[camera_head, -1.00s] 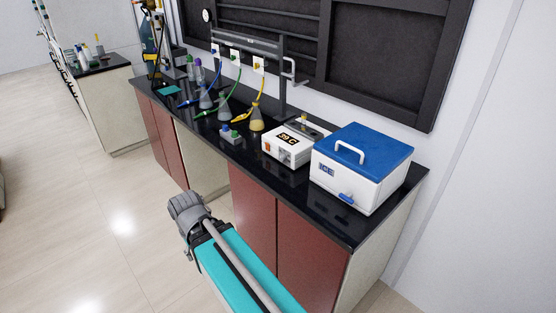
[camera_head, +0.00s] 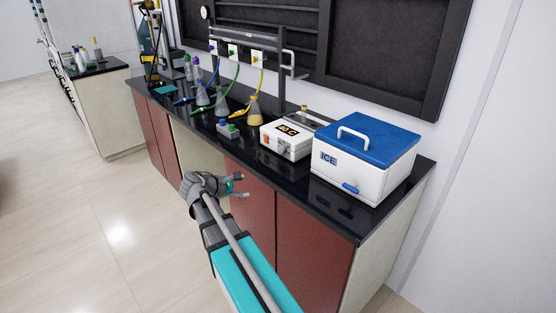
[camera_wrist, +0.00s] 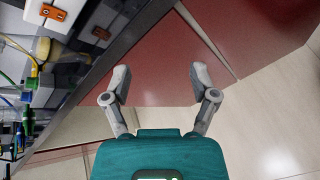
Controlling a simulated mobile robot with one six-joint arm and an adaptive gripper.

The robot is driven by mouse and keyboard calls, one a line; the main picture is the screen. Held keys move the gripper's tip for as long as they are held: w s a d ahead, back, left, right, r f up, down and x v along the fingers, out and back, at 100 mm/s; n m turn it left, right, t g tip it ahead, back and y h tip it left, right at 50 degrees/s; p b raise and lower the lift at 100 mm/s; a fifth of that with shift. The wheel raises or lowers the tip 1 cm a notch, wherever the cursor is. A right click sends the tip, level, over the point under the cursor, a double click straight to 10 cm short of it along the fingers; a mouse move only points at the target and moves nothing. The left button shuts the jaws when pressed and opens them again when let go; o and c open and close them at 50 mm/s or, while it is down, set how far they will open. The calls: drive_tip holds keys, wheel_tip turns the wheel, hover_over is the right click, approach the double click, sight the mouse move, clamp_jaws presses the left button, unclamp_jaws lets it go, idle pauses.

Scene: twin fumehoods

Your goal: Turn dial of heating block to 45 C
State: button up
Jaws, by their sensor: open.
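The heating block (camera_head: 288,140) is a white box with a dark display and orange lettering on its front, standing on the black bench top. The display reading is too blurred to be sure of. A small dial (camera_head: 285,149) shows below the display; its setting cannot be made out. My gripper (camera_head: 243,186) is open and empty, in front of the red cabinet doors, below the bench top and apart from the heating block. In the wrist view my gripper (camera_wrist: 158,82) has both fingers spread, facing a red door.
A white ice box (camera_head: 365,165) with a blue lid stands right of the heating block. Flasks (camera_head: 255,110) with coloured hoses and a small rack (camera_head: 229,130) stand to its left. The bench top's front edge (camera_head: 300,196) lies between my gripper and the block. The floor in front is clear.

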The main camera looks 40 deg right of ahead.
sight(280, 150)
drive_tip(key=w+d+r+n+h+b, duration=0.3)
drive_tip(key=w+d+r+n+h, duration=0.1)
drive_tip(key=d+n+h, duration=0.1)
drive_tip(key=shift+w+d+n, duration=0.25)
drive_tip(key=shift+d+n, duration=0.05)
drive_tip(key=shift+d, duration=0.2)
drive_tip(key=d, duration=1.3)
drive_tip(key=shift+w+d, duration=0.15)
drive_tip(key=shift+d, duration=0.25)
clamp_jaws()
